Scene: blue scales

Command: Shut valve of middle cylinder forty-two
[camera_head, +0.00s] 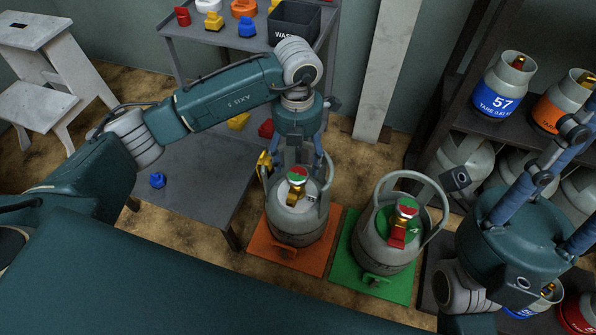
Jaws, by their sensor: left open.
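One grey cylinder (298,218) with a red, white and green valve top (297,175) stands upright on an orange scale (262,250). I cannot read forty-two on either. My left gripper (299,160) is open, pointing down just above the orange-scale cylinder's valve; I cannot tell whether it touches. My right gripper (555,180) is at the right, fingertips partly out of frame, hiding what is behind it.
A dark shelf at the right holds a blue-labelled cylinder 57 (504,87), an orange-labelled cylinder (562,100) and more cylinders. A white step stool (45,95) is at the left.

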